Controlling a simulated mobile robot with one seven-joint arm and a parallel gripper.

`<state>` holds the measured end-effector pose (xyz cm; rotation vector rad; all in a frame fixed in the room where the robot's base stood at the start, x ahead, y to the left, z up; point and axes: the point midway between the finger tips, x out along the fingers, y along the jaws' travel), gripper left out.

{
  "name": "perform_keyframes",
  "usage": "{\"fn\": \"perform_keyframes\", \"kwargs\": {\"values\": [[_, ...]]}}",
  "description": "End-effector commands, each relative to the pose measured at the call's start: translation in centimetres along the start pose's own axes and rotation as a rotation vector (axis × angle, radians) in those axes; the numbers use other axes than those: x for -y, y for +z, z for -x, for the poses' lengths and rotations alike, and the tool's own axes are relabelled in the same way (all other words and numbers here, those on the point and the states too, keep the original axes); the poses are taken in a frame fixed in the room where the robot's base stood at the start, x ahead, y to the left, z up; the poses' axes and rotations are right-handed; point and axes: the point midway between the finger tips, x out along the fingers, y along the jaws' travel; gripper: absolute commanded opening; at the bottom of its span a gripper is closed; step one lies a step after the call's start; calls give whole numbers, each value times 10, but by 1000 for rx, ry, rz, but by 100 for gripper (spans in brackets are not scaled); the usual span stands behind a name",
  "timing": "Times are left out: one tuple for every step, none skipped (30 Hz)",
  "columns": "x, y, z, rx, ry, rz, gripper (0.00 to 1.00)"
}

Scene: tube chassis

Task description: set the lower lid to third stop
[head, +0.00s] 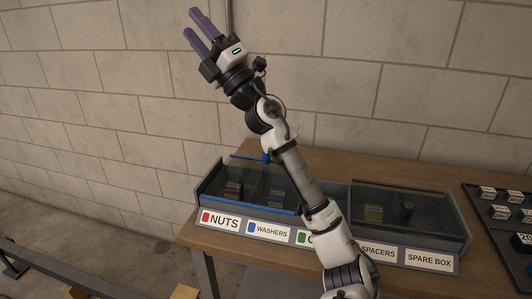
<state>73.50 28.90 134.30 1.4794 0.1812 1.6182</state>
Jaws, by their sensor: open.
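My gripper (200,32) is open and empty, raised against the wall, well above and left of the bench. A long grey case (209,184) sits on the bench, split into several compartments with dark see-through lids. The left lid (258,176) has a blue front edge and a blue knob or tab at its back. The right lid (408,200) covers the spacers and spare box side. Both look low over the case, but their exact angles are unclear. My arm crosses in front and hides the middle of the case. I cannot tell which lid is the lower one, and no stop marks are readable.
Labels on the front read NUTS (220,220), WASHERS (268,231), SPACERS and SPARE BOX (429,259). A dark tray of labelled blocks (500,209) lies at the right. The wooden bench (330,168) is clear behind the case. A block wall stands close behind.

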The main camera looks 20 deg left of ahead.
Motion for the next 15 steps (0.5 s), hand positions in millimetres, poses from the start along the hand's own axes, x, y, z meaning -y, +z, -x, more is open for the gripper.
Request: {"fn": "perform_keyframes", "kwargs": {"values": [[14,-16,-10,-107,-62,74,45],[25,-25,-13,-174,-104,117,45],[42,-38,-15,-268,-167,174,45],[56,-45,-13,-340,-220,217,45],[70,-52,-10,-413,-277,261,45],[91,-57,-2,-509,-361,316,45],[106,-58,6,-580,-429,357,45],[121,-58,16,-650,-499,395,45],[139,-53,33,-738,-600,441,45],[151,-46,47,-802,-681,474,45],[161,-38,63,-863,-764,504,45],[172,-24,86,-938,-880,537,45],[177,-11,103,-989,-967,558,45],[180,2,120,-1034,-1053,576,45],[180,21,142,-1086,-1165,593,45]]}}
